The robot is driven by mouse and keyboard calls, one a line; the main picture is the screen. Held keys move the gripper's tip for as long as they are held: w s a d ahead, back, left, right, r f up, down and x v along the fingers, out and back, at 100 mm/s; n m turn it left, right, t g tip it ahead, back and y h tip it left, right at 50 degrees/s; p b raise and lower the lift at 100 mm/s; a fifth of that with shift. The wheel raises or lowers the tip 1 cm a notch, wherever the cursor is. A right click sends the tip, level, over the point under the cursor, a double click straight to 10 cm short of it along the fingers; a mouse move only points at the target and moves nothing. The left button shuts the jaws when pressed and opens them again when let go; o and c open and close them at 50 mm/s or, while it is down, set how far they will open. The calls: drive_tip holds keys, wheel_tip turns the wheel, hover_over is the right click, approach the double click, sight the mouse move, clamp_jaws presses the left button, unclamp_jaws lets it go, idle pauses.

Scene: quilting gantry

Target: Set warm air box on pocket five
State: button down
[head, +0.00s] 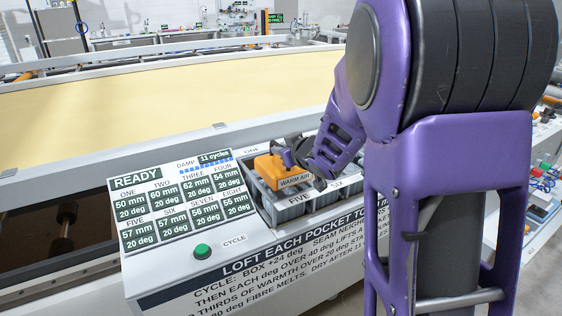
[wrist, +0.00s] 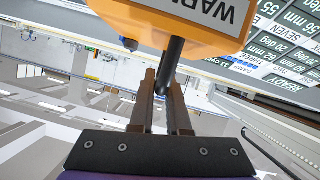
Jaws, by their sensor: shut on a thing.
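The orange warm air box (head: 270,167), with a white WARM AIR label, is at the left end of the grey pocket tray (head: 262,211), above the front FIVE label. I cannot tell whether it rests on pocket five or hangs just over it. My gripper (head: 297,160) is at the box's right side, partly hidden by my arm. In the wrist view the gripper's brown fingers (wrist: 164,92) are shut on the dark bar handle (wrist: 174,58) of the box (wrist: 190,22). The pocket surface under the box is hidden.
A panel (head: 178,197) left of the tray reads READY, damp 11 cycles, with millimetres and degrees per pocket; FIVE reads 57 mm, 20 deg. A green CYCLE button (head: 202,251) sits below it. A pale yellow quilt surface (head: 180,95) stretches behind. My purple arm blocks the right side.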

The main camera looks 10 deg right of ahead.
drive_tip(key=shift+f, duration=0.95)
drive_tip(key=shift+f+b, duration=0.25)
drive_tip(key=shift+b, duration=0.05)
drive_tip(key=c, duration=0.9)
unclamp_jaws()
drive_tip(key=shift+s+r+p, duration=0.2)
drive_tip(key=shift+r+p, duration=0.15)
drive_tip(key=p+v, duration=0.4)
drive_tip(key=v, duration=0.7)
drive_tip(key=shift+s+d, duration=0.15)
drive_tip(key=shift+s, duration=0.1)
